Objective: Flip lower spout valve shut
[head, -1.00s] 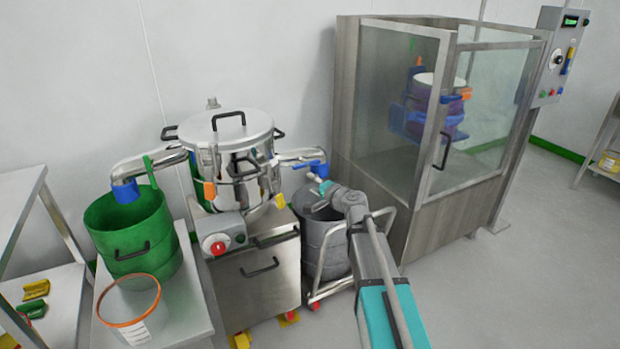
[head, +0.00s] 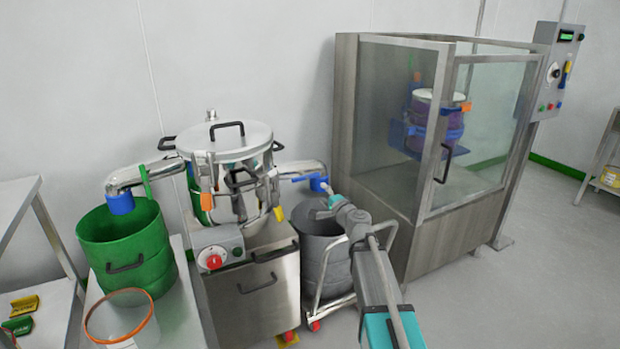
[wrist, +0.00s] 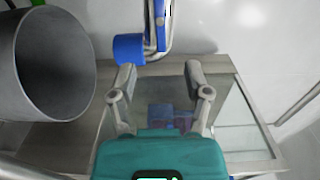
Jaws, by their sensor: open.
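The sifter's right-hand spout (head: 297,168) ends in a blue collar (head: 318,183) above a grey drum. A thin blue valve lever (head: 298,179) points left from it, roughly level. In the wrist view the blue collar (wrist: 129,49) is just beyond my left finger, and a blue strip, likely the lever (wrist: 167,22), runs alongside the pipe. My gripper (wrist: 160,72) is open and empty, its fingers spread below the spout pipe. In the head view my gripper (head: 324,187) is close beside the collar; contact cannot be told.
The grey drum (head: 322,262) stands on a wheeled cart (head: 378,235) under my arm. A glass-walled cabinet (head: 365,120) stands close on the right. A green drum (head: 128,250) and an orange-rimmed clear container (head: 120,318) stand left. Floor at the right is clear.

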